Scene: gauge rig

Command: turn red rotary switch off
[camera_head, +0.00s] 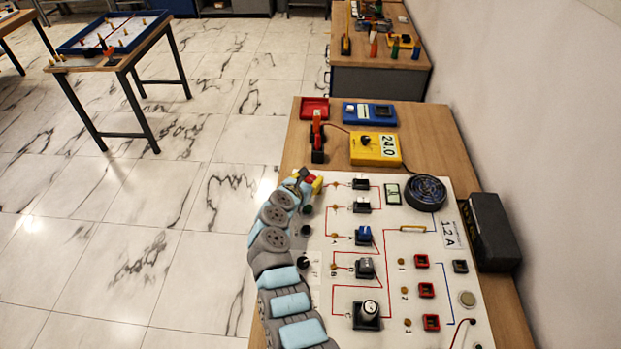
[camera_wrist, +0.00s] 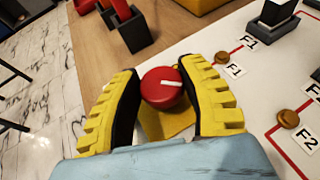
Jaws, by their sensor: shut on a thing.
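The red rotary switch (camera_wrist: 162,87) is a round red knob with a white pointer line on top, standing on a yellow base (camera_wrist: 166,124). In the wrist view it sits between the two yellow ridged fingers of my gripper (camera_wrist: 164,92). The fingers are shut on its sides. The pointer line runs nearly left to right in that view, tilted slightly. In the head view the red knob (camera_head: 310,179) shows at the panel's upper left corner, partly hidden by my gripper (camera_head: 308,181).
The white panel (camera_head: 440,285) carries several switches, lamps and a black round speaker (camera_head: 426,192). A yellow 24.0 meter (camera_head: 376,149) and a red-and-black upright part (camera_head: 318,137) stand just behind. A black box (camera_head: 495,232) is at the right. Open floor lies left.

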